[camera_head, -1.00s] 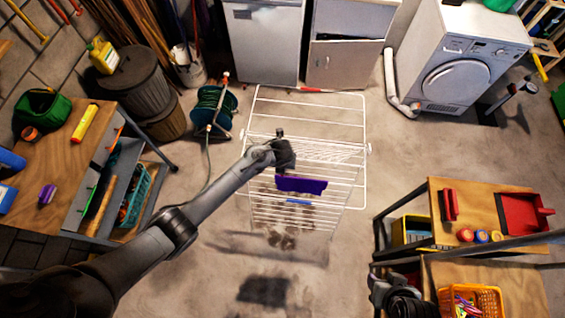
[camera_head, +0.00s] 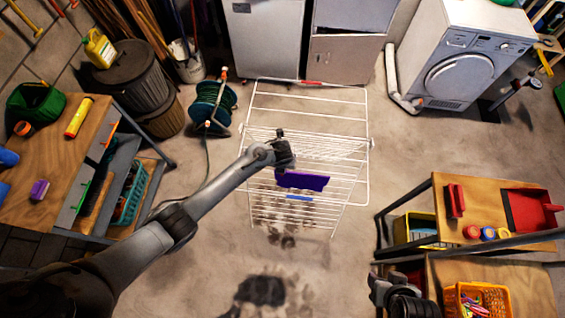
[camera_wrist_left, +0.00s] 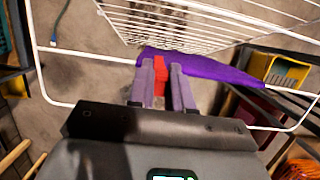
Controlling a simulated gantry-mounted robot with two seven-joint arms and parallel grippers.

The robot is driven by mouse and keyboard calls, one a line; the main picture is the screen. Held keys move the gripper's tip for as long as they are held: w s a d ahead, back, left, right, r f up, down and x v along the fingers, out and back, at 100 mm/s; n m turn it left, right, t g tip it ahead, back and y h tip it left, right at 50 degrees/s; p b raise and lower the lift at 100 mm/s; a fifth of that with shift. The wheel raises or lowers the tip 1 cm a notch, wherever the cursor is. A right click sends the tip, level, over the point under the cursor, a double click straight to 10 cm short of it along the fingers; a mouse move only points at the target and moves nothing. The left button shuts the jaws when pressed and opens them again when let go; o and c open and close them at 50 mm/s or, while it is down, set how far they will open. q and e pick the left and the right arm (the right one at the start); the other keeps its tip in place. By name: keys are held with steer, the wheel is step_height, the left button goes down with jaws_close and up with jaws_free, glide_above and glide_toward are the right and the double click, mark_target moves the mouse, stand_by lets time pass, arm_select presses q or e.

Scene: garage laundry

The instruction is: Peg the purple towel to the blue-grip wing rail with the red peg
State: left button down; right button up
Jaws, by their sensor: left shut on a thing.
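The purple towel (camera_head: 303,180) hangs over a bar on the near side of the white drying rack (camera_head: 365,120). In the left wrist view the towel (camera_wrist_left: 215,70) lies along a white rail (camera_wrist_left: 85,53). A blue grip (camera_head: 300,198) shows just below the towel in the head view. My left gripper (camera_head: 281,167) is at the towel's left end. In the left wrist view my left gripper (camera_wrist_left: 162,75) is shut on the red peg (camera_wrist_left: 159,78), its tips against the towel. Whether the peg straddles the rail is hidden. My right gripper (camera_head: 378,290) is at the lower right, its jaws unclear.
A wooden workbench (camera_head: 45,150) stands at the left. A shelf unit with a red dustpan (camera_head: 530,208) stands at the right, above an orange basket (camera_head: 475,302). A hose reel (camera_head: 212,105) stands left of the rack. The floor in front of the rack is clear.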

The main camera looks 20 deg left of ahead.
arm_select(q)
steer(key=shift+f+b, duration=1)
steer(key=shift+f, duration=0.5)
steer(key=c, duration=1)
jaws_free()
steer(key=shift+o, duration=0.2)
